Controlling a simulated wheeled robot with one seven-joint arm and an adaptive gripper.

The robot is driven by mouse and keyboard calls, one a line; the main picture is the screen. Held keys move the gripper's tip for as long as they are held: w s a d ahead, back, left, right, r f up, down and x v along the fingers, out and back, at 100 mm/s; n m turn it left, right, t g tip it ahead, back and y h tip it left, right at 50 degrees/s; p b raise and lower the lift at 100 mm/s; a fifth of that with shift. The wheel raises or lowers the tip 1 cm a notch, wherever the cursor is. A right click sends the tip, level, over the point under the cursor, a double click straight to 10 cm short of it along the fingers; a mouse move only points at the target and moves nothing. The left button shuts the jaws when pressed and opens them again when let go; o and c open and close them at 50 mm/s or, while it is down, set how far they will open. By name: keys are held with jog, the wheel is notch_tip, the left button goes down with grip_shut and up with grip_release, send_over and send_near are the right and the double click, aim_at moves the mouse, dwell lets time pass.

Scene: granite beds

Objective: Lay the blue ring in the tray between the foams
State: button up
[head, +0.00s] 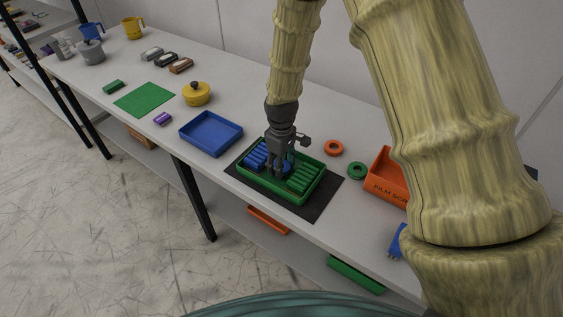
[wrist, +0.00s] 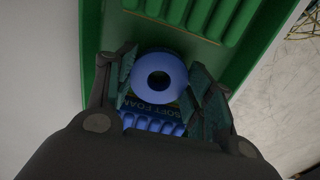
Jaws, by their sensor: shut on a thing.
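The blue ring (wrist: 159,77) is between the fingers of my gripper (wrist: 163,88) in the wrist view, and the fingers are shut on it. The green tray (head: 271,192) stands on a dark mat, with my gripper (head: 279,170) reaching down into it. The blue ribbed foam (head: 259,155) is at the tray's left end and the green ribbed foam (head: 304,177) at its right end. The ring is over the gap between the foams; the fingers mostly hide it in the head view. I cannot tell whether it touches the tray floor.
An empty blue tray (head: 211,133) is left of the green tray. An orange ring (head: 334,148) and a green ring (head: 357,170) lie to the right, beside an orange bin (head: 385,180). A yellow pot (head: 196,93) and a green mat (head: 145,99) are farther left.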

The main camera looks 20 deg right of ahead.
jog(key=shift+s, duration=0.2)
jog(key=shift+f, duration=0.1)
jog(key=shift+w+f, duration=0.15)
jog(key=o, duration=1.1)
notch_tip(320, 180, up, 12)
jog(key=b, duration=0.3)
